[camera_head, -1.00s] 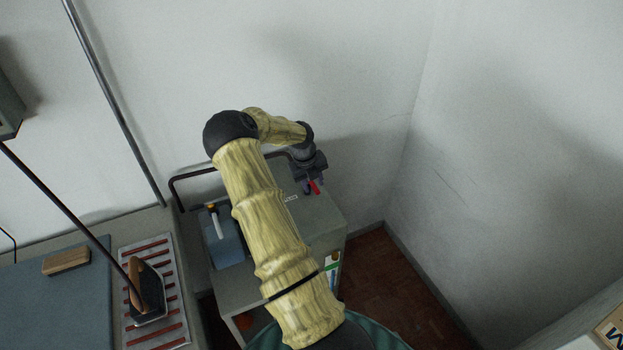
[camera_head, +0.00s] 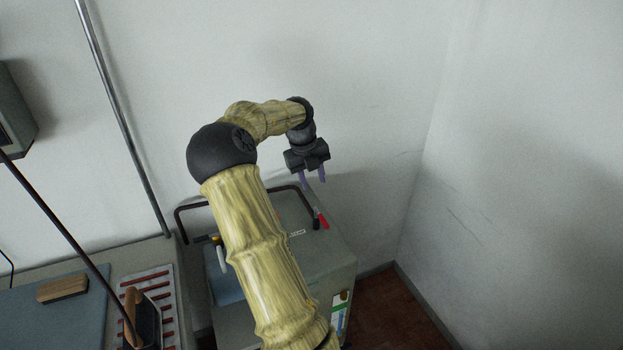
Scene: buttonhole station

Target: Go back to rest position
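My gripper (camera_head: 313,178) hangs from my raised arm above the grey cabinet (camera_head: 325,262), with its two purple fingers pointing down. The fingers are apart and nothing shows between them. A red-tipped item and a dark item (camera_head: 321,219) stand on the cabinet top below the gripper, clear of it. My arm hides part of the cabinet top.
A bent dark rail (camera_head: 190,207) rises over the cabinet's back. At left are an iron (camera_head: 141,318) on a striped rest (camera_head: 160,283), a wooden block (camera_head: 62,289) on a blue mat, and a pole (camera_head: 122,115). Walls close the back and right. Some floor is free at lower right.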

